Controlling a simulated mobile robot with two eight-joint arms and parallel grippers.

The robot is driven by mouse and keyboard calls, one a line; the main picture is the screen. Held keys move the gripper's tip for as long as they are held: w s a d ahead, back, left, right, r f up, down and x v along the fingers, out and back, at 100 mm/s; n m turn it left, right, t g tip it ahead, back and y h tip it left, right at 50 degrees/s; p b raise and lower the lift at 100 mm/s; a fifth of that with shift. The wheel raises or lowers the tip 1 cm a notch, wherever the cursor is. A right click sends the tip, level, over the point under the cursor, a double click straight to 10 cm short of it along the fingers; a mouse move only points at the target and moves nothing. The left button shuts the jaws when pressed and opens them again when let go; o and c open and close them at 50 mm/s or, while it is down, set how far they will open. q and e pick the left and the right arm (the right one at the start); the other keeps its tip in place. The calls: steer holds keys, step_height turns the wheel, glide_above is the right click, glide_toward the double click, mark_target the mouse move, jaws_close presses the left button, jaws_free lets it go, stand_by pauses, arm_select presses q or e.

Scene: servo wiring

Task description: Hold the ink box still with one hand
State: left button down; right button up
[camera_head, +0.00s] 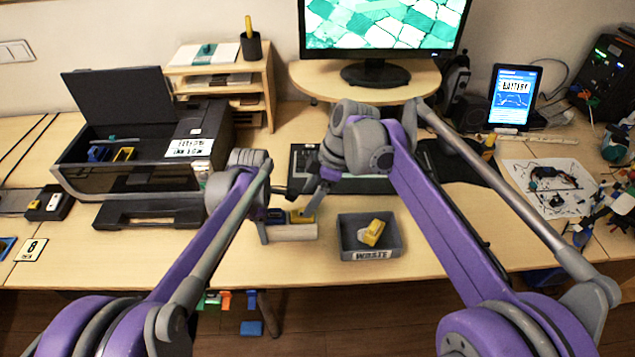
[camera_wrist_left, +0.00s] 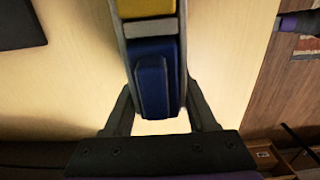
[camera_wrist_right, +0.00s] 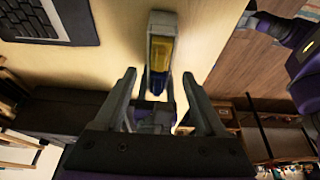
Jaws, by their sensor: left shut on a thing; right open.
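The ink box (camera_head: 290,232) is a pale grey narrow holder standing near the table's front, with a blue cartridge (camera_wrist_left: 152,85) and a yellow cartridge (camera_wrist_right: 159,55) in it. My left gripper (camera_wrist_left: 158,92) is shut on the blue end of the box, one finger along each side. In the head view, my left forearm partly hides that end. My right gripper (camera_wrist_right: 159,80) is open above the box, its fingers spread wider than the box and apart from it. In the head view its fingers (camera_head: 316,200) are over the yellow end.
A grey waste bin (camera_head: 372,252) right of the box holds a yellow and white cartridge (camera_head: 372,233). An open printer (camera_head: 130,178) stands at left with blue and yellow cartridges inside. A keyboard (camera_wrist_right: 30,18) lies behind the box. The table's front edge is close.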

mark_target(302, 209)
steer(key=shift+x, duration=2.65)
jaws_close()
